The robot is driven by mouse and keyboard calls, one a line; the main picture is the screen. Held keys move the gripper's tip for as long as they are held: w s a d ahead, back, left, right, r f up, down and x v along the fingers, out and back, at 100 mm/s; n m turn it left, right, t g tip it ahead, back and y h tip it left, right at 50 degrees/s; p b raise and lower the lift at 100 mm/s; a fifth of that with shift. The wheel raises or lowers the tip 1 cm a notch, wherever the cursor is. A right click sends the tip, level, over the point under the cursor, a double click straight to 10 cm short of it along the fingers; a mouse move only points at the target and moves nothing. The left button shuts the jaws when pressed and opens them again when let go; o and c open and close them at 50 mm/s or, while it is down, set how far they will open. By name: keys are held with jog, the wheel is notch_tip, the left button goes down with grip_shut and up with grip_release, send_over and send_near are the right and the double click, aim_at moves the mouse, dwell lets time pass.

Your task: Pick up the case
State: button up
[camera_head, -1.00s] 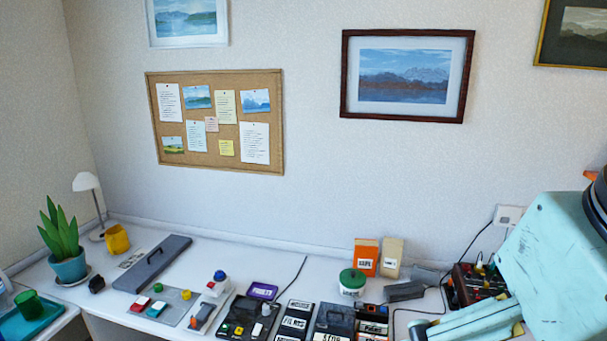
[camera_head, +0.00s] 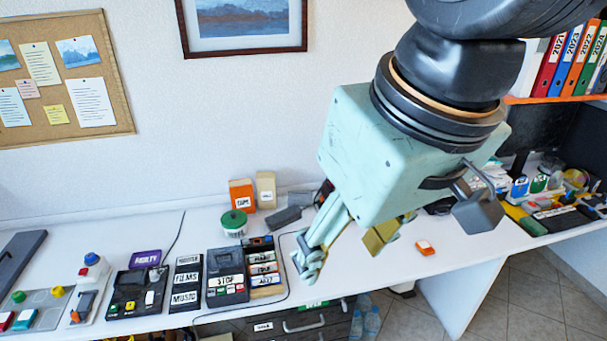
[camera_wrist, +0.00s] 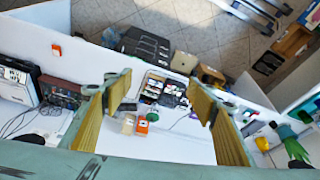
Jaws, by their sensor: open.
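Which item is the case I cannot tell for certain. A rack of several flat labelled cases (camera_head: 264,268) stands on the white table, right of a black device marked STOP (camera_head: 226,280). My gripper (camera_head: 342,256) is open and empty above the table, to the right of that rack and apart from it. In the wrist view my gripper (camera_wrist: 160,92) shows its two yellow-padded fingers spread wide, with the rack and device small and far between them. A small orange item with a pale patch (camera_head: 425,247) lies alone on the table, right of my gripper.
A black labelled block (camera_head: 186,282), a purple FAULTY sign (camera_head: 145,259) and a control box stand left. A green-lidded jar (camera_head: 234,223) and an orange box (camera_head: 242,195) stand behind. Binders (camera_head: 570,62) fill a shelf at right. Table around the orange item is clear.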

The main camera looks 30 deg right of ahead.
jog(key=shift+c, duration=1.1)
